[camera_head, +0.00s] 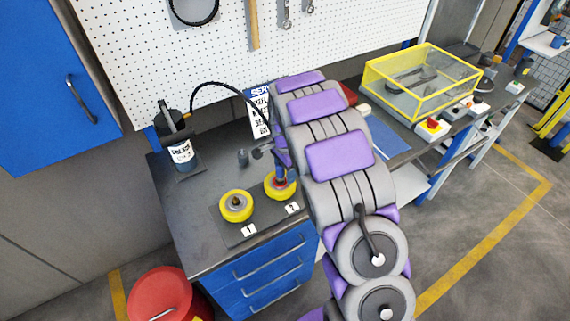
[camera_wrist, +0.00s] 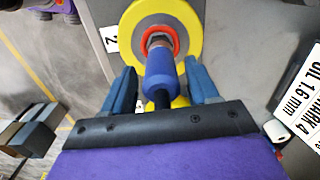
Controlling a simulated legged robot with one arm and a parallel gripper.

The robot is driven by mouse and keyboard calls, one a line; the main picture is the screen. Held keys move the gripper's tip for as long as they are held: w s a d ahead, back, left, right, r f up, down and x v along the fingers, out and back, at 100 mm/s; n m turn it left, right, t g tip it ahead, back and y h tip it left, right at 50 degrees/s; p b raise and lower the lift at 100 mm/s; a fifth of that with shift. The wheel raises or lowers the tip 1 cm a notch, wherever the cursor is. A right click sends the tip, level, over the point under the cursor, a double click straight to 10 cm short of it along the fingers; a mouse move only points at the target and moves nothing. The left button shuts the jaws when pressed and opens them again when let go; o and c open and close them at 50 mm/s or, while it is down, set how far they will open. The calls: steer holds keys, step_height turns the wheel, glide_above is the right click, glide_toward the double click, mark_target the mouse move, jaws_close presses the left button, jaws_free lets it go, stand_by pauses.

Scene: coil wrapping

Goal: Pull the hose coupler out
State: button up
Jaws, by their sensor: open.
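In the wrist view, the hose coupler (camera_wrist: 161,75) has a blue sleeve and a metal nose. Its nose meets the red-ringed centre of a yellow round part (camera_wrist: 184,22), beside a label 2. My gripper (camera_wrist: 162,78) is open, with one blue finger on each side of the sleeve. Gaps show between the fingers and the sleeve. In the head view, this yellow part (camera_head: 271,193) is on a dark plate (camera_head: 250,230) on the bench. My arm partly hides the coupler and gripper there. The black hose (camera_head: 222,86) arches from the dark pump bottle (camera_head: 178,140) towards the coupler.
A second yellow round part (camera_head: 236,206) sits by label 1 on the same plate. A sign (camera_head: 259,108) stands behind. A yellow-framed clear box (camera_head: 405,85) and red button box (camera_head: 432,127) are to the right. A red drum (camera_head: 160,294) stands below on the floor.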

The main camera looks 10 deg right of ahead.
steer(key=shift+a+f, duration=0.15)
steer(key=shift+a, duration=1.2)
steer(key=shift+c, duration=0.8)
steer(key=shift+d, duration=1)
steer(key=c, duration=0.5)
steer(key=shift+c, duration=1.4)
steer(key=shift+a, duration=0.2)
steer(key=shift+c, duration=0.6)
steer(key=o, duration=0.5)
steer(key=shift+a, duration=0.35)
steer(key=shift+c, duration=0.8)
steer(key=c, duration=0.3)
jaws_close()
